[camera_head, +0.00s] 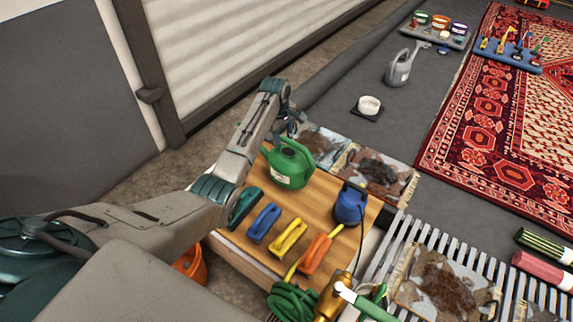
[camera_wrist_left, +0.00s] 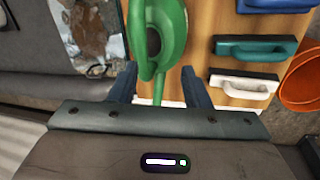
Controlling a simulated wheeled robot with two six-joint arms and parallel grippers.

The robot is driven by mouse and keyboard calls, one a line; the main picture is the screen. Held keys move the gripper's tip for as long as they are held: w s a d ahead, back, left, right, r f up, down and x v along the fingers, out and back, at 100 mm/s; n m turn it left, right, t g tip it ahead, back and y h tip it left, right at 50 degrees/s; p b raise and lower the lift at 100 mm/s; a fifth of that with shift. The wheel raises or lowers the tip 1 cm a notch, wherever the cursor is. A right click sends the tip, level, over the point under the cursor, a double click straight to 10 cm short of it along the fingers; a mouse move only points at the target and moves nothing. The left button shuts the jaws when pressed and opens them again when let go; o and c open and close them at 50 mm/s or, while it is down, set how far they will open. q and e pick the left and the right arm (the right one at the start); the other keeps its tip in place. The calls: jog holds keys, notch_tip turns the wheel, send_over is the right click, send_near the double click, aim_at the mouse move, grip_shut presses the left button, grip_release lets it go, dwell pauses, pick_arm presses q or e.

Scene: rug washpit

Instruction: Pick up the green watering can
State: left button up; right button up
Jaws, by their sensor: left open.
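The green watering can (camera_head: 289,164) stands upright on a wooden board at the middle of the head view. It also shows at the top of the left wrist view (camera_wrist_left: 172,35), with a thin green part reaching down between my fingers. My left gripper (camera_head: 288,121) is at the can's far side in the head view, partly hidden by its own arm. In the left wrist view my left gripper (camera_wrist_left: 160,86) is open, with one dark finger on each side of the thin green part. I cannot tell whether either finger touches it. My right gripper is not in view.
Several brushes, including a yellow one (camera_head: 288,237), line the front of the wooden board (camera_head: 326,201). A blue container (camera_head: 350,204) stands to the can's right. Soiled rug pieces (camera_head: 376,170) lie behind. An orange bucket (camera_head: 190,264) is below the board. A grey watering can (camera_head: 400,68) stands farther back.

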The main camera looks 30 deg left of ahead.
aim_at(288, 139)
pick_arm(q)
jog(key=shift+n, duration=0.6)
jog(key=w+f, duration=0.1)
jog(key=w+f+b, duration=0.1)
jog(key=w+f, duration=0.1)
jog(key=shift+w+a, duration=0.2)
jog(key=shift+a, duration=0.05)
jog(key=f+b, duration=0.1)
jog(key=f, duration=0.1)
jog(key=w+f+b, duration=0.1)
jog(key=f, duration=0.1)
jog(key=shift+w+a+f, duration=0.1)
jog(key=shift+f, duration=0.15)
jog(key=shift+w+f+b, duration=0.1)
jog(key=shift+f+b, duration=0.25)
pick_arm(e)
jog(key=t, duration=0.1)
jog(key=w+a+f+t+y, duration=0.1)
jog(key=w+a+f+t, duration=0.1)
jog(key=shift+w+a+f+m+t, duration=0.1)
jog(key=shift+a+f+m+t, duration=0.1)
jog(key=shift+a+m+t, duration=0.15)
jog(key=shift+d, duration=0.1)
pick_arm(q)
grip_shut()
jog(key=shift+w+r, duration=0.1)
jog(key=shift+r, duration=0.05)
